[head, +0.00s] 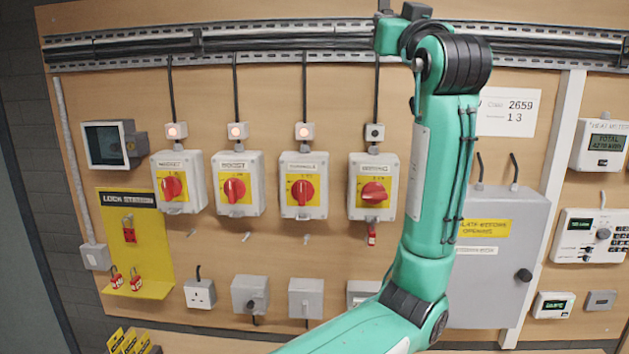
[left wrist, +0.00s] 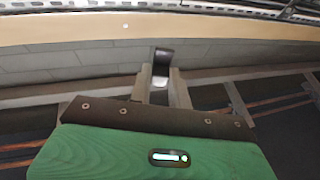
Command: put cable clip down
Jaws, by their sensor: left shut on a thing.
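The cable clip (left wrist: 163,57) is a small dark piece with a paler lower part, seen in the left wrist view. My left gripper (left wrist: 161,80) is shut on it, with one finger on either side. In the head view my green left arm rises from the bottom centre to the cable tray (head: 120,50) along the top of the board. Its wrist end is at the top edge there, and I cannot make out the fingers or the held clip in that view. My right gripper is not in view.
Below the tray hang several grey isolators with red knobs (head: 302,190), with black cables running up from them. A grey cabinet (head: 495,280) stands behind my arm on the right. A yellow lockout board (head: 150,265) is at the left.

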